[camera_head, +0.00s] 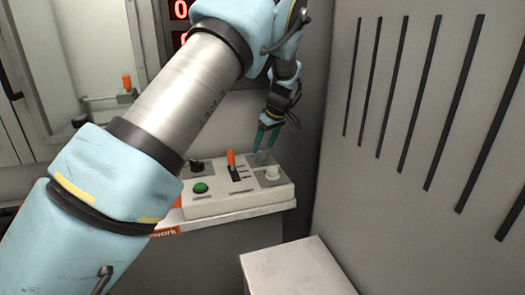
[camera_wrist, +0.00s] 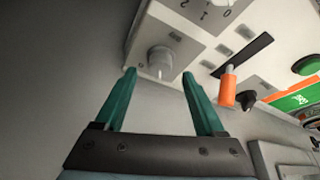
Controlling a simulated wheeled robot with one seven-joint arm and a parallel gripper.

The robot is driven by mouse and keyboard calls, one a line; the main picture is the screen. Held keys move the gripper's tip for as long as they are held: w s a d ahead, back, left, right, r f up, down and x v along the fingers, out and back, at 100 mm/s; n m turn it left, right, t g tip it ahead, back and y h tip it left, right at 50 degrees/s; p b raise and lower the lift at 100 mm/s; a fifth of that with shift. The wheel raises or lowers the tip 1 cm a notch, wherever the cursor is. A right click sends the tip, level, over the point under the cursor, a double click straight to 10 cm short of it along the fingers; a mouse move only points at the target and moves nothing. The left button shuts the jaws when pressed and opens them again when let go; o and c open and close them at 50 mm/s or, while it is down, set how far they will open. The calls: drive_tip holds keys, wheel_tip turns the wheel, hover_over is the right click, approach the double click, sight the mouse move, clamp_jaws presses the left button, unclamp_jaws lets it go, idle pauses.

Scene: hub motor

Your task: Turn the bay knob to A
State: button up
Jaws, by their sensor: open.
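The control panel (camera_head: 220,203) is a pale sloped box on a ledge, with two pale knobs at its right end. The front one, a white round knob (camera_head: 272,173), stands clear of my gripper. The rear one, a pale grey knob (camera_head: 262,157), is just below my gripper (camera_head: 268,137). In the wrist view the rear knob (camera_wrist: 160,59) lies ahead of and between the two green fingertips of my gripper (camera_wrist: 160,75), which is open and empty. Dial marks (camera_wrist: 208,10) show at that view's top edge. No label tells me which knob is the bay knob, and no A is readable.
An orange-handled lever (camera_head: 231,158), a green button (camera_head: 201,187) and a black knob (camera_head: 197,166) are left of the pale knobs. A slotted grey wall (camera_head: 400,130) stands close on the right. A pale box (camera_head: 298,268) is below in front.

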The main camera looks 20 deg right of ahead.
drive_tip(key=v, duration=0.7)
drive_tip(key=shift+s+r+b, duration=0.2)
drive_tip(key=shift+r+b, duration=0.15)
drive_tip(key=shift+r, duration=0.05)
drive_tip(key=shift+d, duration=0.1)
drive_tip(key=a+m+g+p, duration=0.1)
drive_tip(key=a+g+p, duration=0.15)
drive_tip(key=a, duration=1.95)
drive_tip(key=s+a+m+h+p, duration=0.1)
drive_tip(key=s+a+m+p, duration=0.2)
drive_tip(key=s+a, duration=1.3)
drive_tip(key=a+p, duration=0.1)
drive_tip(key=a, duration=0.2)
drive_tip(key=shift+s+a+r+m, duration=0.2)
drive_tip(key=shift+s+r+m, duration=0.1)
drive_tip(key=shift+s, duration=0.1)
